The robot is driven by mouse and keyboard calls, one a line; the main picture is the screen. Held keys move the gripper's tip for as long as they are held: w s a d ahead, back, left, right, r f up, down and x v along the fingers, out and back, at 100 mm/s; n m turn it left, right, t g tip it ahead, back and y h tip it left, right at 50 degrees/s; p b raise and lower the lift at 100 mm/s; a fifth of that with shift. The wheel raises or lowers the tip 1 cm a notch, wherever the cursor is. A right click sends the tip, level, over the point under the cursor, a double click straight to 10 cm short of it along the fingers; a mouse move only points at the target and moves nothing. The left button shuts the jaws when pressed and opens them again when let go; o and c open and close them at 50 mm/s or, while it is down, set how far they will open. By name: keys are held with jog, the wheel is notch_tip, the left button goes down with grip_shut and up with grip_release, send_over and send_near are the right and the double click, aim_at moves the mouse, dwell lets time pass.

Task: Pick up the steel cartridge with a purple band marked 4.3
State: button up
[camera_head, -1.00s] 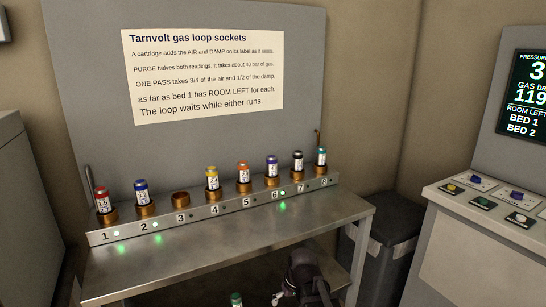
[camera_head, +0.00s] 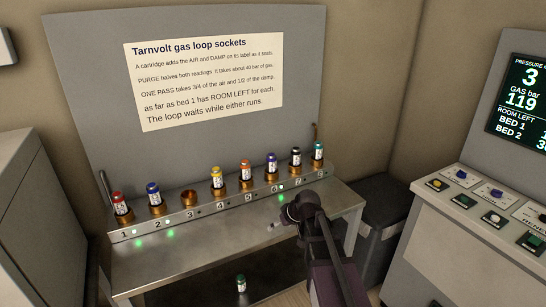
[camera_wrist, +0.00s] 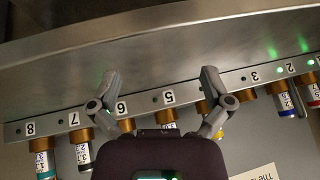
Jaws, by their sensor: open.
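A steel cartridge with a purple-looking band (camera_head: 271,163) stands upright in the copper-coloured socket numbered 6 on the rail (camera_head: 217,212). Its marking is too small to read. In the wrist view its socket is partly behind my left finger and the cartridge is mostly hidden. My gripper (camera_wrist: 159,78) is open and empty, with its fingers spread over the bench front of the rail, around the number 5. In the head view my gripper (camera_head: 275,225) is above the bench, in front of sockets 5 and 6, apart from the cartridges.
Neighbouring cartridges are orange-banded (camera_head: 245,174) in socket 5 and black-banded (camera_head: 295,156) in socket 7. Socket 3 (camera_head: 190,198) is empty. A green-topped cartridge (camera_head: 241,284) stands below the bench (camera_head: 175,267). A control console (camera_head: 480,215) is at right.

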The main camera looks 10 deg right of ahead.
jog(key=w+d+r+n+t+y+p, duration=0.1)
jog(key=w+d+r+t+y+p, duration=0.15)
jog(key=w+r, duration=0.65)
jog(key=t+p, duration=0.3)
jog(key=t, duration=0.2)
send_near(275, 160)
jog(key=shift+s+d+r+n+h, duration=0.1)
jog(key=shift+s+r+n+h, duration=0.25)
jog(key=shift+s+r, duration=0.3)
jog(key=shift+w, duration=0.15)
jog(key=shift+b+x, duration=1.75)
jog(key=shift+x, duration=2.5)
jog(key=shift+f, duration=0.15)
jog(key=shift+b+x, duration=1.1)
jog(key=shift+x, duration=1.45)
jog(key=shift+f, duration=0.1)
